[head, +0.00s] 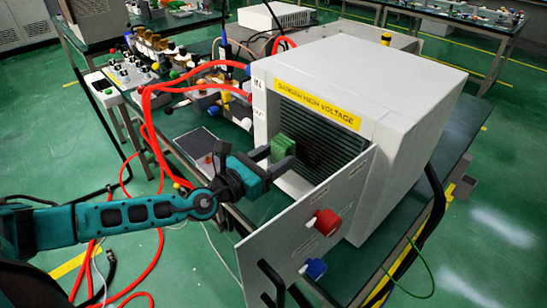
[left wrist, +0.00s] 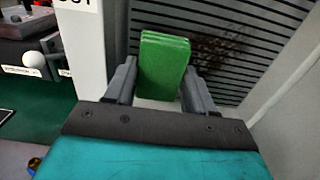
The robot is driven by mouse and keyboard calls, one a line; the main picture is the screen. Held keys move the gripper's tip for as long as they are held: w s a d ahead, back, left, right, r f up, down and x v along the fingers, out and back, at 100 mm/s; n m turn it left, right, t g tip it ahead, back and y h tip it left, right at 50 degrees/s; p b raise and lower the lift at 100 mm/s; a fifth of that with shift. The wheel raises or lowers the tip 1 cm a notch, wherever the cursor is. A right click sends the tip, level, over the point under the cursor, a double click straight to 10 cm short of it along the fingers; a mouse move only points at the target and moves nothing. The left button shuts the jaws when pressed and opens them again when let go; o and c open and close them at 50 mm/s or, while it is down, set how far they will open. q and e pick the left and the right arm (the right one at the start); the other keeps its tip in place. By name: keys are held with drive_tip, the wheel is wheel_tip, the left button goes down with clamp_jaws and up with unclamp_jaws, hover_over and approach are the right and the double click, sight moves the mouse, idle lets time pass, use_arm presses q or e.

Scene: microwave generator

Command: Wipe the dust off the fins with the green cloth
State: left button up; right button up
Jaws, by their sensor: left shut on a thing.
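The green cloth (head: 282,147) is a folded block held between the fingers of my left gripper (head: 271,163), at the opening of the white cabinet. In the left wrist view the cloth (left wrist: 163,64) stands upright between both fingers of my left gripper (left wrist: 160,85). The dark fins (head: 327,137) run in horizontal slats inside the cabinet. In the left wrist view a dark brown dust patch (left wrist: 222,48) lies on the fins (left wrist: 270,20), right of the cloth. I cannot tell whether the cloth touches the fins. My right gripper is not in view.
The white cabinet (head: 400,90) bears a yellow high-voltage label (head: 318,103). Its open door panel (head: 300,235), with red and blue knobs, stands right of and below my gripper. Red hoses (head: 155,92) and bench fittings crowd the left side.

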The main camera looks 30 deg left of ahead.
use_arm(q)
drive_tip(key=shift+x, duration=0.9)
